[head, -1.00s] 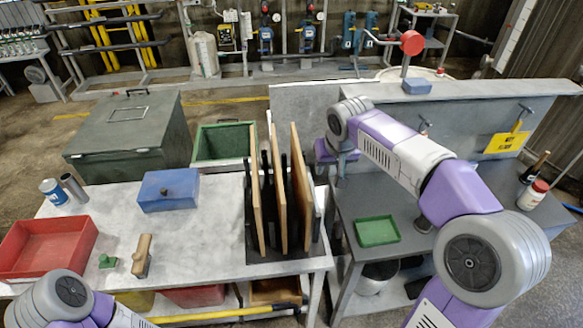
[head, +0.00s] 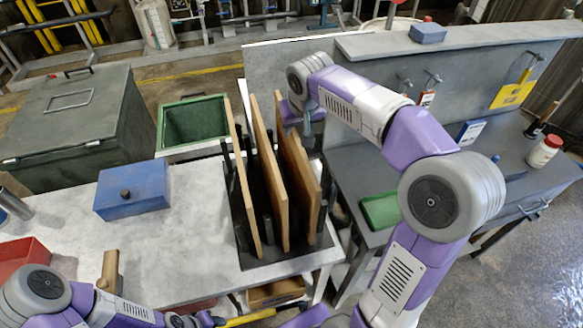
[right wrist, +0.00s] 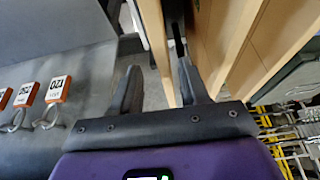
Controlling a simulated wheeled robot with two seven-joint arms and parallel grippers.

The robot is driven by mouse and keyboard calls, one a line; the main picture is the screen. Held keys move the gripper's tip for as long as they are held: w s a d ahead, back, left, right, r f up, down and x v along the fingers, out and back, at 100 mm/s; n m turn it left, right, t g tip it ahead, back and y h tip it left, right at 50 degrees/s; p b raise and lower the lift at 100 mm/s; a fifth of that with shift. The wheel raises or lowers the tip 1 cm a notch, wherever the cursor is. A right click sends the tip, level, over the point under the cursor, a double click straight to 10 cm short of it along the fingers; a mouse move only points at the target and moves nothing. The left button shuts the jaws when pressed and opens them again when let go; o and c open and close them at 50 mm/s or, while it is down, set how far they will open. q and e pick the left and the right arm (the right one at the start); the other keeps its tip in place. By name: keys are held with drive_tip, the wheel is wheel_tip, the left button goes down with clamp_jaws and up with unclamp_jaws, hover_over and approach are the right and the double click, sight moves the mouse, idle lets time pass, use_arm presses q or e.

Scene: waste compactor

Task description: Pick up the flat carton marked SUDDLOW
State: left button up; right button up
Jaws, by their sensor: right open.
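Flat tan cartons stand on edge in a black rack on the left table. The left one (head: 239,180), the middle one (head: 268,165) and the right one (head: 303,185) show mostly as narrow edges. No SUDDLOW marking is legible, so I cannot tell which carton bears it. My right gripper (head: 307,122) is at the far upper end of the right carton. In the right wrist view its fingers (right wrist: 161,88) are open, with a thin tan edge (right wrist: 154,35) showing between and beyond them. I cannot tell whether they touch it. My left arm shows at lower left, its fingers out of sight.
The black rack (head: 272,255) stands at the table's right end. A blue box (head: 133,190) and a green bin (head: 193,125) are to its left. The grey bench at right holds a green tray (head: 381,211) and a white jar (head: 543,152). Orange tags (right wrist: 58,89) hang nearby.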

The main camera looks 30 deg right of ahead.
sight(293, 139)
drive_tip(key=shift+f, duration=0.5)
drive_tip(key=x, duration=0.2)
drive_tip(key=b+x, duration=0.1)
drive_tip(key=x, duration=0.2)
drive_tip(key=shift+a+f, duration=0.15)
drive_tip(key=shift+a, duration=0.05)
drive_tip(key=shift+c, duration=0.3)
clamp_jaws()
